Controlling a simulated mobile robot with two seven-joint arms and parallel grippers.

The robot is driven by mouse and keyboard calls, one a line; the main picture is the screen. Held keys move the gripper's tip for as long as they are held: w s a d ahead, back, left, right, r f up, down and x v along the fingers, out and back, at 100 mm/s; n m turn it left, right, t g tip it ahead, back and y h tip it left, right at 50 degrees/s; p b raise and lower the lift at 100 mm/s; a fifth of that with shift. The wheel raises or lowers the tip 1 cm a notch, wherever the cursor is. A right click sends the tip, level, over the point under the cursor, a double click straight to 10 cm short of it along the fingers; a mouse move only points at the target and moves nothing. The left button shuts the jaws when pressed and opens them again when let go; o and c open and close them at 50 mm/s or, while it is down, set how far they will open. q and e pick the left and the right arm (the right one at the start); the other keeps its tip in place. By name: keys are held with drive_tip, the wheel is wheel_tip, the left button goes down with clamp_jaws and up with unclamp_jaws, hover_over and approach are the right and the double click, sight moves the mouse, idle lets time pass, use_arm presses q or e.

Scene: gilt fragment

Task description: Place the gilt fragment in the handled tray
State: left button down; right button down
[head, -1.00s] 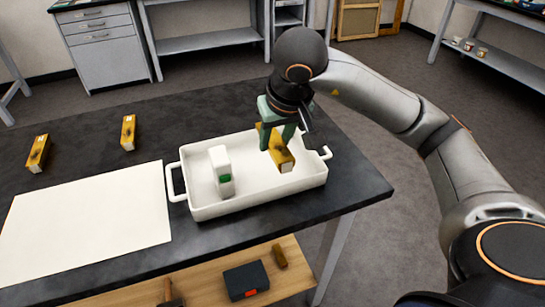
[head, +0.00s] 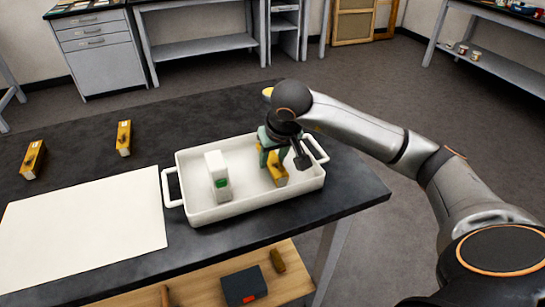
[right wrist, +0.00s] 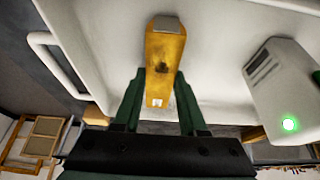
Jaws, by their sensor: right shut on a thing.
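The white handled tray (head: 247,207) stands on the dark table, with a loop handle at each end. My right gripper (head: 271,163) reaches down into the right half of the tray. It is shut on a yellow-gold gilt fragment (head: 278,174), which is at or close to the tray floor; I cannot tell whether it touches. In the right wrist view the fragment (right wrist: 165,60) lies between the two green fingers, worn dark in its middle, with a pale end and a small white label. My left gripper is not in view.
A white box with a green light (head: 218,178) stands in the tray's left half. Two similar gold pieces (head: 33,160) (head: 124,138) lie on the table at left. A large white sheet (head: 85,225) covers the table's front left. The lower shelf holds a dark box (head: 243,285).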

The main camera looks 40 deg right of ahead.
drive_tip(key=shift+f, duration=0.2)
drive_tip(key=shift+c, duration=2.3)
unclamp_jaws()
drive_tip(key=shift+r, duration=0.15)
drive_tip(key=shift+r, duration=0.3)
drive_tip(key=p+v, duration=0.1)
drive_tip(key=v, duration=1)
drive_tip(key=shift+s+r, duration=0.2)
drive_tip(key=shift+r, duration=0.05)
